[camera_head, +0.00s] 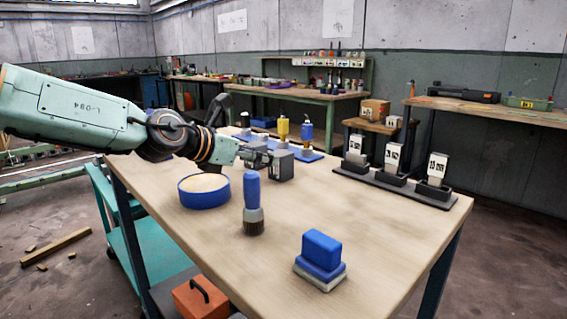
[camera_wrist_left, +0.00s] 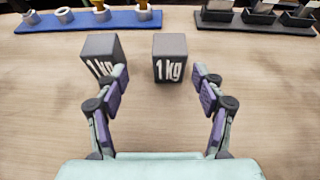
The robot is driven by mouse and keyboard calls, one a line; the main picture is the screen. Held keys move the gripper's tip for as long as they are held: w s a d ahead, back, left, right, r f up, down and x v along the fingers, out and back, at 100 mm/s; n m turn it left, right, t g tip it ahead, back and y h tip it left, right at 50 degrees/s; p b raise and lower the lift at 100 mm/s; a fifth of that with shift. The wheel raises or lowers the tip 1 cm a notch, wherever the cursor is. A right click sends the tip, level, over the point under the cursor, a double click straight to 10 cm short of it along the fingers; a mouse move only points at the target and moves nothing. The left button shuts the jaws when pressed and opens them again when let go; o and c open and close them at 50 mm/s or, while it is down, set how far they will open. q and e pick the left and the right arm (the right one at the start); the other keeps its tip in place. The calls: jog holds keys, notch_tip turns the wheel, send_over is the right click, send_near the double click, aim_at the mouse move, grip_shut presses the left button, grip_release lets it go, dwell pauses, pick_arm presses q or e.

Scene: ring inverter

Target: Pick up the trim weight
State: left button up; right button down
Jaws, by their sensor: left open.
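Two grey cube weights marked "1 kg" stand on the table in the left wrist view: a left one (camera_wrist_left: 101,46) and a right one (camera_wrist_left: 170,46). In the head view one grey weight (camera_head: 282,167) shows just right of my left gripper (camera_head: 262,157); the gripper partly hides the area behind it. My left gripper also shows in the wrist view (camera_wrist_left: 162,82), open and empty. The right weight is ahead, between the lines of its fingers. The left weight is ahead of the left finger, which overlaps its lower right edge; contact cannot be told. My right gripper is out of view.
A blue bowl (camera_head: 204,193), a blue-handled brush (camera_head: 253,209) and a blue block (camera_head: 320,255) stand on the table's near side (camera_head: 290,222). A blue board (camera_wrist_left: 85,21) with cups and a black rack (camera_wrist_left: 255,21) lie beyond the weights.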

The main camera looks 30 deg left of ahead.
aim_at(281, 159)
pick_arm(q)
jog(key=shift+w+p, duration=0.4)
jog(key=shift+p, duration=0.15)
jog(key=shift+w+d+f+p, duration=0.35)
jog(key=shift+d+p, duration=0.05)
jog(key=shift+p, duration=0.2)
jog(key=shift+d+x, duration=0.2)
jog(key=shift+x, duration=1.1)
jog(key=shift+d+x, duration=0.2)
jog(key=shift+x, duration=1.15)
jog(key=shift+s, duration=0.15)
jog(key=shift+c, duration=0.4)
grip_shut()
jog(key=shift+r, duration=0.2)
